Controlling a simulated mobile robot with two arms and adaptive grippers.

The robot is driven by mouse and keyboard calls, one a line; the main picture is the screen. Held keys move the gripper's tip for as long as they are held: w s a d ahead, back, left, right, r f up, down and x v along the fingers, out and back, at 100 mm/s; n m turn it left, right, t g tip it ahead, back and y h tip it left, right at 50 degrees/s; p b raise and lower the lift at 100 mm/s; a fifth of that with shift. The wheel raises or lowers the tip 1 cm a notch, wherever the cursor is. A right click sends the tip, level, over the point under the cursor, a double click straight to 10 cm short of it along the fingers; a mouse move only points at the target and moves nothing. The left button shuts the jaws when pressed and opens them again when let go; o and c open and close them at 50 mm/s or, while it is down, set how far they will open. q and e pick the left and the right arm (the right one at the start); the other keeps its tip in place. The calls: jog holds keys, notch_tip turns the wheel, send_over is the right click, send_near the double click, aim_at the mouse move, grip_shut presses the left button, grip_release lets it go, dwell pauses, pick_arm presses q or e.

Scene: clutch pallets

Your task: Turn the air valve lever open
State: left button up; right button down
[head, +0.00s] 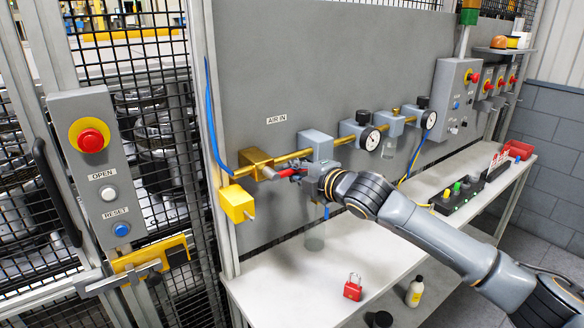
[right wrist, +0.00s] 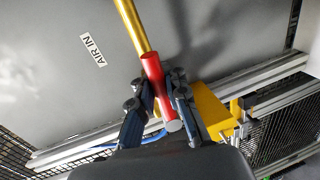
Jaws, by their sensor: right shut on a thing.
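The air valve (head: 256,163) is a brass body on the brass pipe at the left of the grey panel, near the "AIR IN" label (head: 277,119). Its red lever (head: 284,174) reaches right from the valve in the head view, roughly along the pipe. My right gripper (head: 297,174) is shut on the lever, its tips partly hidden by the wrist. In the right wrist view the red lever (right wrist: 152,68) runs between both fingers (right wrist: 160,95), its grey end showing below them. My left gripper is not in view.
A yellow box (head: 237,204) hangs just below the valve. Gauges (head: 370,139) and regulators sit farther right along the pipe. A post with a red stop button (head: 91,140) stands left.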

jog(key=shift+f, duration=0.15)
dwell(0.4)
jog(key=c, duration=1.7)
grip_release()
jog(key=o, duration=0.3)
jog(key=shift+s+d, duration=0.15)
jog(key=shift+o, duration=0.2)
jog(key=shift+s+d+r, duration=0.1)
jog(key=shift+s+r, duration=0.05)
jog(key=shift+r, duration=0.1)
jog(key=v, duration=1.2)
